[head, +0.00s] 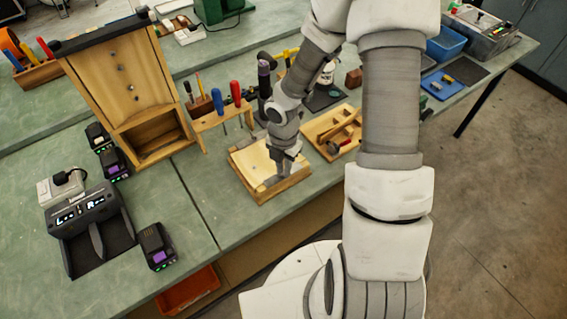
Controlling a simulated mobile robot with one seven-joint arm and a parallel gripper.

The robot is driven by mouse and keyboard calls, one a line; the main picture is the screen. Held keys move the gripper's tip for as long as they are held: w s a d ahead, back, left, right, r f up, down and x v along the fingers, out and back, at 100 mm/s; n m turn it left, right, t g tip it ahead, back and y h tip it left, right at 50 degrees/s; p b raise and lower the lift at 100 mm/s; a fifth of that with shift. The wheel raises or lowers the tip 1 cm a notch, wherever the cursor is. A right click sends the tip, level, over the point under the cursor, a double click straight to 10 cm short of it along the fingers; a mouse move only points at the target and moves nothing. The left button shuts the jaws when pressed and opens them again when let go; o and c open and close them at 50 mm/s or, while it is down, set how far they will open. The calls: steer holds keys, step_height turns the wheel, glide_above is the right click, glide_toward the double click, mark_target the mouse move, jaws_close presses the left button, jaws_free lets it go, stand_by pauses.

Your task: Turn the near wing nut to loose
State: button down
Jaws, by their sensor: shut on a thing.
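My gripper (284,176) points down at the near part of a shallow wooden tray-like fixture (248,164) on the green bench. Its jaws are closed low over the fixture, on a small part there that fits the near wing nut. The wing nut itself is hidden by the fingers and too small to make out, so its turn angle cannot be told. A far wing nut cannot be made out either.
A wooden tool rack with screwdrivers (236,93) stands close behind the fixture. A wooden tray with parts (338,137) lies just to its right. A tall wooden cabinet (120,85) and a dark charger (87,217) stand left. Bare bench lies left of the fixture.

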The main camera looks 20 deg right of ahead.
steer(key=shift+n, duration=0.4)
stand_by(1.1)
steer(key=c, duration=0.9)
jaws_free()
steer(key=shift+o, duration=0.2)
step_height(320, 180, up, 17)
steer(key=p, duration=0.4)
steer(key=shift+r+p, duration=0.2)
steer(key=shift+p, duration=0.1)
